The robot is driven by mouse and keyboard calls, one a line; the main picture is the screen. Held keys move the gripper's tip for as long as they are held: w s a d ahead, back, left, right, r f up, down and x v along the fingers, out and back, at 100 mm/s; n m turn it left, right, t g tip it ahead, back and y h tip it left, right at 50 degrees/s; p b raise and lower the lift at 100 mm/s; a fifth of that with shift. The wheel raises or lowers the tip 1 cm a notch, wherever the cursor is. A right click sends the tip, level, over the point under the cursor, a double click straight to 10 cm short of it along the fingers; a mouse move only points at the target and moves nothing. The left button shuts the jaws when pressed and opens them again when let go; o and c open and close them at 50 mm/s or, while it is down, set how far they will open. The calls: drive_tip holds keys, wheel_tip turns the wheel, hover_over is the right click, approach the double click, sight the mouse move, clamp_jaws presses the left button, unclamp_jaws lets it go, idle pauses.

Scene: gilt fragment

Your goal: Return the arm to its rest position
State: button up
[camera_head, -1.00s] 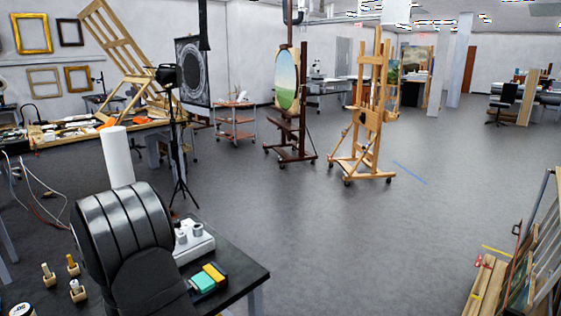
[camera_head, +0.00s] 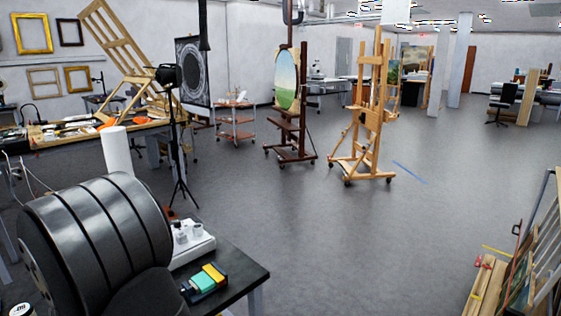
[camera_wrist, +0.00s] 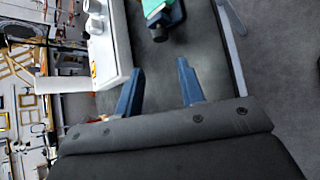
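My gripper (camera_wrist: 160,85) shows in the wrist view as two blue fingers standing well apart, with only dark table surface between them. It is open and empty. It is not visible in the head view, where a large dark ribbed link of my arm fills the lower left. The black worktable (camera_head: 240,271) lies below and beside the arm. The wrist view shows the same table (camera_wrist: 150,62) beneath the fingers.
A white device with knobs (camera_head: 205,245) and a dark holder with teal and yellow blocks (camera_head: 205,280) stand on the table, right of my arm. A white cylinder (camera_head: 117,150) rises behind it. Easels (camera_head: 366,115) stand farther off. Open floor (camera_head: 350,240) lies to the right.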

drive_tip(key=x, duration=1.3)
drive_tip(key=shift+f, duration=0.15)
drive_tip(key=shift+s+m+t+y, duration=0.15)
drive_tip(key=shift+m+t+y, duration=0.15)
drive_tip(key=shift+t+y, duration=0.15)
drive_tip(key=v, duration=1.7)
drive_tip(key=shift+w+a+r+m+g+h, duration=0.25)
drive_tip(key=shift+r+m+g, duration=0.4)
drive_tip(key=shift+m+g, duration=0.5)
drive_tip(key=shift+w+a+r+m+g+h, duration=0.3)
drive_tip(key=shift+r+m+g, duration=0.35)
drive_tip(key=shift+m+g, duration=0.5)
drive_tip(key=shift+w+a+r+m+g+h, duration=0.15)
drive_tip(key=shift+w+r+m+g, duration=0.25)
drive_tip(key=shift+r+m+g, duration=0.55)
drive_tip(key=shift+a+f+g, duration=0.1)
drive_tip(key=shift+f+g, duration=0.15)
drive_tip(key=shift+g, duration=0.05)
